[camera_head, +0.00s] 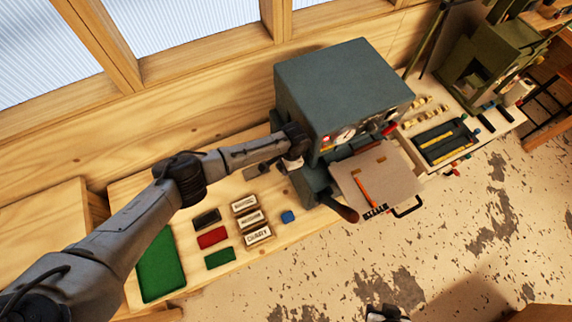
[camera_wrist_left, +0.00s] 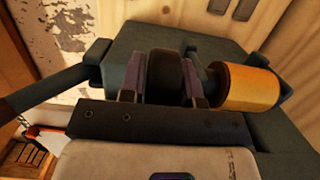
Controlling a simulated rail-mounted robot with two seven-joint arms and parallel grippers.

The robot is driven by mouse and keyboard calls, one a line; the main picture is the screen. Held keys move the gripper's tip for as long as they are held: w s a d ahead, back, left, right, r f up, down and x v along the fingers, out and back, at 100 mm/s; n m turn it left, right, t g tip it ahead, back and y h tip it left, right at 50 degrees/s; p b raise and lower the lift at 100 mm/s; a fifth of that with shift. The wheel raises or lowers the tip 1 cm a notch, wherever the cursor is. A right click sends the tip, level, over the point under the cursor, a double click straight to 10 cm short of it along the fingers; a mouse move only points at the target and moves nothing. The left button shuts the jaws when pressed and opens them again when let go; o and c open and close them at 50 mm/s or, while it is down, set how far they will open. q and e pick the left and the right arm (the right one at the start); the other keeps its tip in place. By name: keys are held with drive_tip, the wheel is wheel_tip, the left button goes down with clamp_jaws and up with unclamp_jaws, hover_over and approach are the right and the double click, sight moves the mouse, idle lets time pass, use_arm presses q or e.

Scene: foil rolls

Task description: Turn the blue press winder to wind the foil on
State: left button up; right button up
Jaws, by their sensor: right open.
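The blue-grey press (camera_head: 340,85) stands on the wooden bench. My left arm comes in from the left and its gripper (camera_head: 297,155) is at the press's left side, partly hidden there. In the left wrist view its two fingers (camera_wrist_left: 163,85) stand either side of a dark round knob, probably the winder (camera_wrist_left: 166,72). Whether they grip it or only flank it I cannot tell. A gold foil roll (camera_wrist_left: 247,87) sits just right of the knob. My right gripper (camera_head: 387,314) is open and empty at the bottom edge of the head view, well away from the press.
A brown-ended lever (camera_head: 342,211) sticks out from the press front beside a pale board (camera_head: 377,180). Labelled boxes (camera_head: 250,218), coloured blocks (camera_head: 212,237) and a green mat (camera_head: 161,264) lie left of it. A dark tray (camera_head: 440,143) is to the right. The front floor is clear.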

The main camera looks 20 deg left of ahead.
use_arm(q)
drive_tip(key=o, duration=0.4)
drive_tip(key=shift+c, duration=0.2)
wheel_tip(320, 180, up, 14)
drive_tip(key=w+d+b, duration=0.1)
drive_tip(key=b, duration=0.1)
drive_tip(key=shift+w+d+f+b, duration=0.15)
drive_tip(key=shift+w+d+b, duration=0.15)
drive_tip(key=shift+w+b, duration=0.1)
